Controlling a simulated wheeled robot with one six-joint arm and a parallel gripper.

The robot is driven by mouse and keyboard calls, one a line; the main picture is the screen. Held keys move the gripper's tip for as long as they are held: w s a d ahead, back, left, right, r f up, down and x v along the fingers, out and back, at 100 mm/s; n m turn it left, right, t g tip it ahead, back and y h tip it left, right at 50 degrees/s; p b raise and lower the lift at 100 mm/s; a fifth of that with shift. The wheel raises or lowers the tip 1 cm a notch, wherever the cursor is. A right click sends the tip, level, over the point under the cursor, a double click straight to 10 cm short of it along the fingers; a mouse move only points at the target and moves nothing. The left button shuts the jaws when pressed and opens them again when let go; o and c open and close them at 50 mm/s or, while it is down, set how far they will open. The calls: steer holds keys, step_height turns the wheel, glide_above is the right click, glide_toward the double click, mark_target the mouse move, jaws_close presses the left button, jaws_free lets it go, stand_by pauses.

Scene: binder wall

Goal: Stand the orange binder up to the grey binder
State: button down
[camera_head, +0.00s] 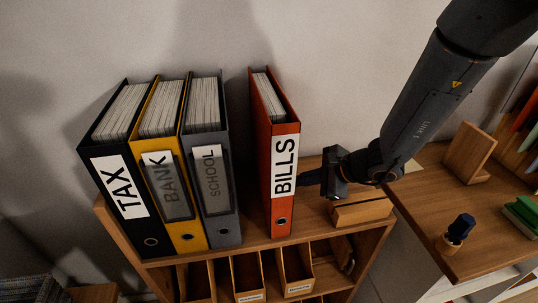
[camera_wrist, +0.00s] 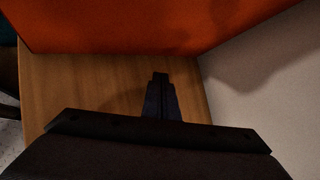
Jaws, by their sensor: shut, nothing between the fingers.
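The orange binder (camera_head: 279,165), labelled BILLS, stands on the shelf top, close to upright. It also fills the top of the wrist view (camera_wrist: 150,25). The grey binder (camera_head: 211,170), labelled SCHOOL, stands to its left with a clear gap between them. My gripper (camera_head: 305,178) is at the right side of the orange binder, low on it, with its fingers shut and empty. In the wrist view the closed fingers (camera_wrist: 160,85) point at the orange binder's side. I cannot tell whether the fingertips touch it.
A yellow binder (camera_head: 178,220) labelled BANK and a black binder (camera_head: 127,200) labelled TAX stand left of the grey one. A wooden block (camera_head: 361,209) lies on the shelf top (camera_head: 318,222) right of my gripper. A wall rises behind.

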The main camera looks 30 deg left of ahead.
mark_target(259, 188)
steer(key=shift+s+a, duration=0.1)
steer(key=shift+a, duration=0.05)
steer(key=shift+s+a+b, duration=0.9)
steer(key=shift+s+a, duration=0.65)
steer(key=shift+a, duration=0.2)
steer(key=shift+s+a+b, duration=0.85)
steer(key=shift+s+a, duration=0.7)
steer(key=shift+a, duration=0.2)
steer(key=shift+w+d, duration=1.7)
steer(key=shift+d, duration=0.2)
step_height(259, 188, up, 10)
steer(key=p, duration=0.6)
steer(key=shift+p, duration=0.35)
